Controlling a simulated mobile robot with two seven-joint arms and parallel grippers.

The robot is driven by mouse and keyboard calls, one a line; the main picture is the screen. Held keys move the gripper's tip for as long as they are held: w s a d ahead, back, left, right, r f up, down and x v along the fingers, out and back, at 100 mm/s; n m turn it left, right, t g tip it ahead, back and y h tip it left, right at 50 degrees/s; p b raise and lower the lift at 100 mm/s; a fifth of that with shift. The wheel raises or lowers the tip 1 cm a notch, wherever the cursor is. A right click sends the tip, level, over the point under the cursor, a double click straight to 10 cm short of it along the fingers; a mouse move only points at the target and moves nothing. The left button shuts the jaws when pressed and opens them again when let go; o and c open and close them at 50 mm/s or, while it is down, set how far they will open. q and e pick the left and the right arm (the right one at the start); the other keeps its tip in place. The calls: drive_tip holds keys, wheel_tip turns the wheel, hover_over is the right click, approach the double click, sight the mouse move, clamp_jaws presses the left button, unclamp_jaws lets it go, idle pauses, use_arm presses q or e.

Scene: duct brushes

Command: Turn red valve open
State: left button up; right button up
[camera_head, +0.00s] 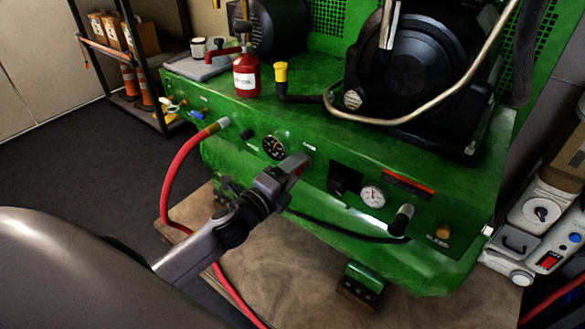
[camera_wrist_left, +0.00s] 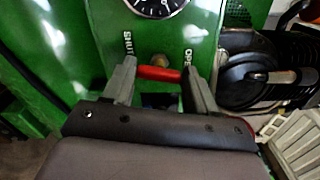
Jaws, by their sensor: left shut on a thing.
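The red valve handle (camera_wrist_left: 160,73) shows in the left wrist view as a short red bar lying roughly crosswise on the green panel, below a brass fitting (camera_wrist_left: 158,60). The panel is marked SHUT on the left and OPEN on the right. My left gripper (camera_wrist_left: 162,80) is shut on the handle, with one finger at each end of the bar. In the head view my left gripper (camera_head: 292,166) is at the machine's front panel below the black gauge (camera_head: 275,147), and mostly hides the valve. My right gripper is not in view.
The green machine (camera_head: 320,135) carries a red hose (camera_head: 177,165) at left, a white gauge (camera_head: 373,196) and a black hose (camera_head: 340,231) at right. A red bottle (camera_head: 246,76) stands on top. A shelf (camera_head: 133,60) is at back left; dark floor (camera_head: 90,150) is clear.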

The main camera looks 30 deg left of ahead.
use_arm(q)
drive_tip(key=shift+n+p, duration=0.3)
drive_tip(key=shift+n, duration=0.8)
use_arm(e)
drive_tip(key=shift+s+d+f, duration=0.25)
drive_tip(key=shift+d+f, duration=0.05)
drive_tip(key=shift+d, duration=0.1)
use_arm(q)
drive_tip(key=o, duration=1.1)
drive_tip(key=shift+c, duration=0.2)
drive_tip(key=s+a, duration=0.1)
drive_tip(key=s, duration=0.6)
drive_tip(key=shift+p, duration=0.35)
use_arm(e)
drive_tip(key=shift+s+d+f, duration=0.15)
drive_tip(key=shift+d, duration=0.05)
